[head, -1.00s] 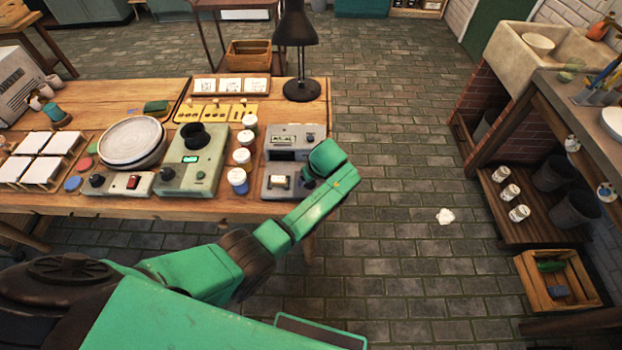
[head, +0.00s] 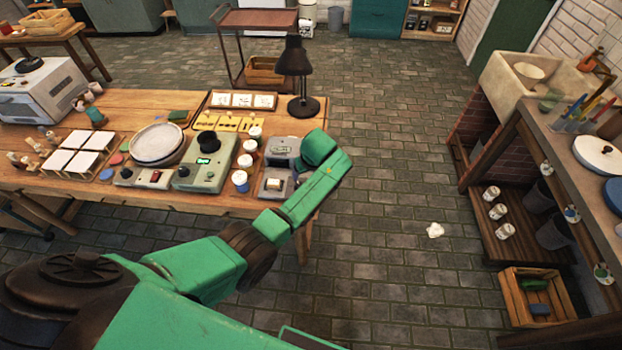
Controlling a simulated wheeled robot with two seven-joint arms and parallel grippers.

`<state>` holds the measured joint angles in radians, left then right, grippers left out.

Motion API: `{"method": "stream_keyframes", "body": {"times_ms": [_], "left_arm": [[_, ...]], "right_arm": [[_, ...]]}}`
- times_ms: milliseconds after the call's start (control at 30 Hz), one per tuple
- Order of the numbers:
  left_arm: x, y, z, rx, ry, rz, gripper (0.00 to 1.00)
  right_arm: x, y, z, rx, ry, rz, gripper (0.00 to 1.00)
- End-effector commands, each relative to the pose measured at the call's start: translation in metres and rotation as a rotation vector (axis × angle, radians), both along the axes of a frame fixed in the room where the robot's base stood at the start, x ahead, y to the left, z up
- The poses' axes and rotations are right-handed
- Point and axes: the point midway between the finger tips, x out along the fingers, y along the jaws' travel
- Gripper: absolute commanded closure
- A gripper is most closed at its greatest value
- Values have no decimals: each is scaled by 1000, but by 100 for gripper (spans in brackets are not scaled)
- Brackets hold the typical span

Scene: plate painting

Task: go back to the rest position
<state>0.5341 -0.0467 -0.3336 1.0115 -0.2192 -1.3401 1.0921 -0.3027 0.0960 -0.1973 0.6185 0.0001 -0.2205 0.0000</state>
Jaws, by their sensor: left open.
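My left arm comes in from the lower left, green with a dark elbow joint. Its wrist bends down at the right end of the wooden worktable (head: 140,200). My left gripper (head: 299,168) is mostly hidden behind the wrist, near the grey device (head: 274,186) at the table's right end. Its jaws are open, and I see nothing held. My right gripper is not in view.
The table holds a grey-green machine (head: 205,172), a stack of round plates (head: 157,142), white tiles (head: 70,160), paint jars (head: 240,178) and a black lamp (head: 294,62). A sink counter (head: 585,150) stands at right. A crumpled white scrap (head: 435,230) lies on the open floor between.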

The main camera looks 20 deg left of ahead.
Motion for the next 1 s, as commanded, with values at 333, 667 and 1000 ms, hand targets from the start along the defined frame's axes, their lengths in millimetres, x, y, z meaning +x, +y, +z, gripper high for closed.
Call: {"method": "stream_keyframes", "body": {"times_ms": [333, 667, 1000], "left_arm": [[0, 0, -1, 0, 0, 1, 31], [-46, 7, -109, -13, 92, -159, 31], [-259, 32, -355, -70, 262, -633, 31]], "right_arm": [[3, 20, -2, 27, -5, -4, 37], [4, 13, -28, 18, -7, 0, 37], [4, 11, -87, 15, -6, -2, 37]]}}
